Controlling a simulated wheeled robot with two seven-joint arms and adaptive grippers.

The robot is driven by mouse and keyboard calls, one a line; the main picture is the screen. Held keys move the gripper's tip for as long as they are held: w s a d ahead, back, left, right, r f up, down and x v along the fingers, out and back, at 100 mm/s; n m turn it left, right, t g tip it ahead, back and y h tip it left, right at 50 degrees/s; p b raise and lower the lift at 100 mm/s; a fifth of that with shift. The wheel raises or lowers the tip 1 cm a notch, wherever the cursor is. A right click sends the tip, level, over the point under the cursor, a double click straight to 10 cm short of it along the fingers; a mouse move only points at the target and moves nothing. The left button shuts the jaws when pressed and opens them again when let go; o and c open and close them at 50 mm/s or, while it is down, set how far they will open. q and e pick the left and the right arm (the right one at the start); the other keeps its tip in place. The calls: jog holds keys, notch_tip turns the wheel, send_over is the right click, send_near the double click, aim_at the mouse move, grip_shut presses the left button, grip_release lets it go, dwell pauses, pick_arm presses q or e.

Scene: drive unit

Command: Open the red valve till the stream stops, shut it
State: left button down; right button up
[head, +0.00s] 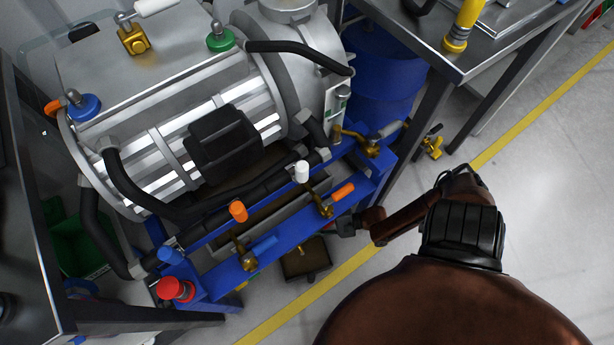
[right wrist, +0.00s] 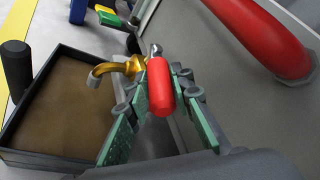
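In the right wrist view, the red valve handle (right wrist: 160,88) points toward the camera, on a brass valve (right wrist: 126,68) with a downturned spout. The spout hangs over the edge of a dark tray (right wrist: 40,150) holding brown liquid. I see no stream below the spout. My right gripper (right wrist: 155,95) is open, its green-padded fingers on both sides of the red handle; whether either pad touches it I cannot tell. My left gripper is not in view.
The blue frame (head: 225,287) carries other valves with orange (head: 343,192) and blue (head: 263,246) handles, plus a red cap (head: 175,290). A thick red pipe (right wrist: 265,35) curves close to the right gripper. A table (head: 480,50) stands at the upper right. Floor at right is clear.

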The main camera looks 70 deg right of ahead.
jog(key=o, duration=0.3)
jog(key=shift+o, duration=0.2)
jog(key=shift+d, duration=0.1)
jog(key=shift+s, duration=0.1)
